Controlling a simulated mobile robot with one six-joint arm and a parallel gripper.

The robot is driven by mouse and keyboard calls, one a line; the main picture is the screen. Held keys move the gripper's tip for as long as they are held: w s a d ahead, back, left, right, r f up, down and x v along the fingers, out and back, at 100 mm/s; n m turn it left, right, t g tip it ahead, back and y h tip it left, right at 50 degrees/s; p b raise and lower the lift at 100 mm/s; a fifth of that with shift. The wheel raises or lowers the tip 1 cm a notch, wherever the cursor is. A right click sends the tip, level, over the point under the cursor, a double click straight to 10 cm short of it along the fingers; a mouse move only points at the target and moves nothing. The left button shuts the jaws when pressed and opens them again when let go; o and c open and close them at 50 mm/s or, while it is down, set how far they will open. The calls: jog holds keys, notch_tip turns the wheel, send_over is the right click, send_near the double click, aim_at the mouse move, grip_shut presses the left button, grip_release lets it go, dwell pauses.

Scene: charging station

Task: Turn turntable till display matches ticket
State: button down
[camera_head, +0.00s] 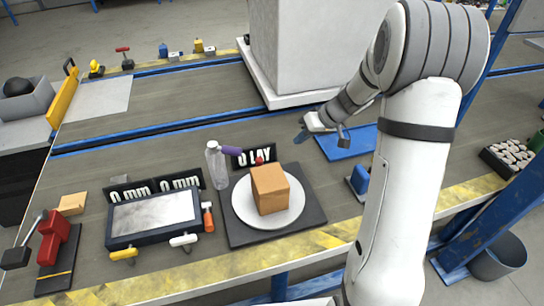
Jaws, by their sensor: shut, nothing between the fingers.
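The turntable, a round pale plate (240,207) on a dark square base (317,205), stands right of the middle of the bench. A brown cardboard box (270,190) sits on the plate, with a small red thing at its top rear edge. Behind it is a black display (268,152) with white characters, partly hidden, reading about "0 LAY". Two more black displays reading "0 mm" (131,192) stand at left. I cannot pick out the ticket for sure. My gripper (301,137) is shut and empty, behind and right of the turntable, apart from it.
A clear bottle (216,168) with a purple piece at its top stands close behind the plate. A framed grey panel (154,216), an orange bottle (207,217) and a red lever device (53,238) are left. A blue mat (345,146) lies right; a large pale block (300,50) stands behind.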

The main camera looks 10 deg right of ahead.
jog(key=shift+m, duration=0.4)
jog(key=b+x, duration=0.2)
jog(key=x, duration=0.8)
jog(key=shift+w, duration=0.2)
jog(key=shift+s+a+r, duration=0.1)
jog(key=shift+s+a, duration=0.1)
jog(key=shift+a, duration=0.4)
jog(key=shift+s+a+r, duration=0.1)
jog(key=shift+s+a, duration=0.05)
jog(key=shift+a, duration=0.45)
jog(key=shift+s+a, duration=0.1)
jog(key=shift+a, duration=0.45)
jog(key=shift+f, duration=0.1)
